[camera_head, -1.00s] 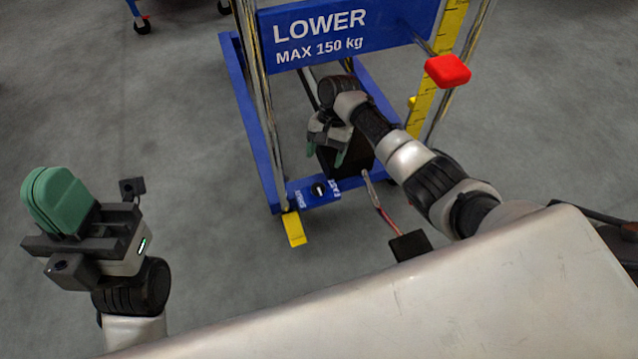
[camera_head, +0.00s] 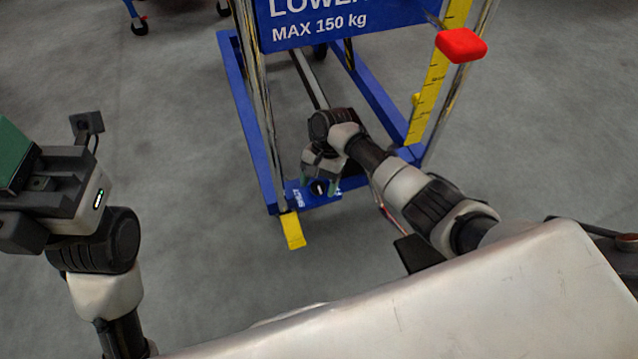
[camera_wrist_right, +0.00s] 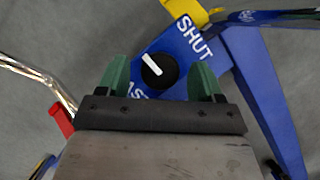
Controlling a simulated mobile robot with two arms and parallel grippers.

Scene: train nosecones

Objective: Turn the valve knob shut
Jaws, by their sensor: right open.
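The valve knob (camera_wrist_right: 158,70) is round and black with a white pointer line, on a blue plate (camera_wrist_right: 180,45) at the foot of the blue lift frame. In the right wrist view the line points to the upper left, away from the word SHUT; part of another word shows below the knob. The knob also shows in the head view (camera_head: 318,188). My right gripper (camera_wrist_right: 162,78) is open, its green fingers on either side of the knob in the picture; I cannot tell if they touch it. My left gripper (camera_head: 14,155) is cut off at the left edge, far from the knob.
A blue sign (camera_head: 340,25) reading MAX 150 kg hangs above my right arm. A red block (camera_head: 461,45) sticks out beside the yellow scale (camera_head: 430,100). A yellow foot (camera_head: 292,231) lies in front of the plate. Grey floor to the left is clear.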

